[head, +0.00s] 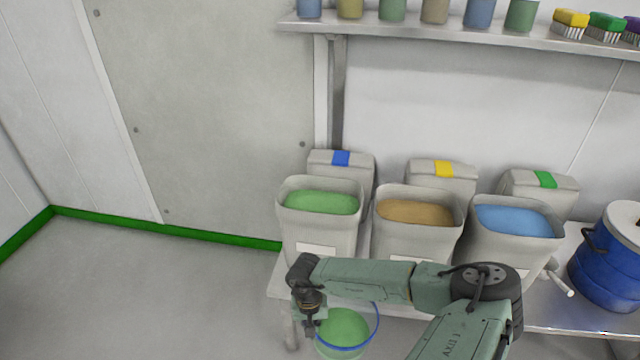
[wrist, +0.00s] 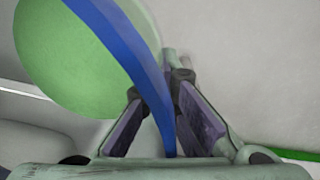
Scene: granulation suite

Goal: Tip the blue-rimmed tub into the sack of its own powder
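The blue-rimmed tub (head: 343,352) holds green powder and is low in the head view, in front of the bench, roughly upright. My gripper (head: 312,316) is at its left edge. In the wrist view the blue rim (wrist: 140,62) runs between the two fingers of my gripper (wrist: 172,90), which look closed on the tub wall. Three open sacks stand in a row on the bench: one with green powder (head: 320,203) on the left, one with tan powder (head: 416,212) in the middle, one with blue powder (head: 515,221) on the right. The tub's underside is out of view.
Behind the sacks stand grey containers with blue (head: 341,158), yellow (head: 444,168) and green (head: 545,179) strips. A blue drum (head: 606,270) is at the bench's right. A shelf (head: 460,40) above carries tubs and brushes. Floor to the left is clear.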

